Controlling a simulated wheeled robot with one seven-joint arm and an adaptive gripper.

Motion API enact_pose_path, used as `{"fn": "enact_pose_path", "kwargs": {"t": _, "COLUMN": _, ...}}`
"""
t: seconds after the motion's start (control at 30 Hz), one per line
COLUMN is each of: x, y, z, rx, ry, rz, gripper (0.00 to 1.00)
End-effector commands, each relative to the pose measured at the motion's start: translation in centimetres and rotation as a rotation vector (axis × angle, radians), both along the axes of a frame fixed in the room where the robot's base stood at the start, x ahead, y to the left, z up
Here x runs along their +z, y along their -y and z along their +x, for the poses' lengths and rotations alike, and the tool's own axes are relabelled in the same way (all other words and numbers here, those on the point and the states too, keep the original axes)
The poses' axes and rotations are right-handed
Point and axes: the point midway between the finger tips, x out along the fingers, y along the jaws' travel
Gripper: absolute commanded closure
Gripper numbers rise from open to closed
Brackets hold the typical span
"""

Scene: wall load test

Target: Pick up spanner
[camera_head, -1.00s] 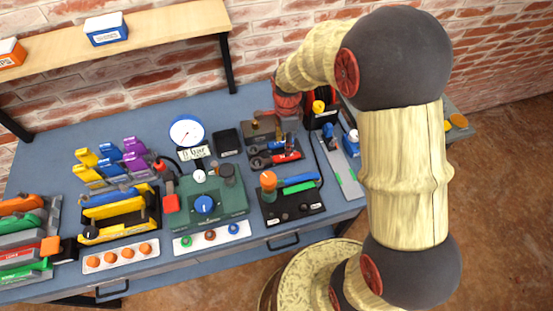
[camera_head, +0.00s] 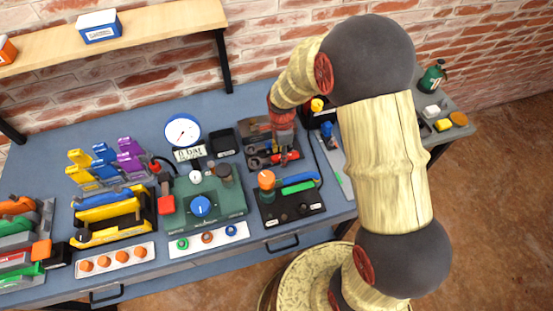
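My arm reaches over the back right of the blue workbench (camera_head: 130,118). My gripper (camera_head: 282,141) points down at a dark tool holder (camera_head: 252,138). Its fingers are small and partly lost against the dark things below, so I cannot tell whether they are open or hold anything. Just below it lie dark tools, one with a red part (camera_head: 287,158). One of these may be the spanner, but they are too small and too covered to be sure. I cannot see whether the gripper touches them.
A green box with a blue knob (camera_head: 201,206) and a round gauge (camera_head: 182,130) stand left of the gripper. A black tray (camera_head: 293,207) with a blue handle and orange knob is in front. Coloured clamps and tools fill the bench's left. A side table (camera_head: 455,103) stands right.

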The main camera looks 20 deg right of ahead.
Motion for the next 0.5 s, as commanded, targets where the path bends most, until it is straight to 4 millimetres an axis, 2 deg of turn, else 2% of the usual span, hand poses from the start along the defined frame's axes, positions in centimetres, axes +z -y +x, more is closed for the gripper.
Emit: {"fn": "enact_pose_path", "kwargs": {"t": 0.5, "x": 0.01, "y": 0.01, "z": -0.02, "rx": 0.000, "ry": -0.001, "rz": 0.000, "gripper": 0.89}}
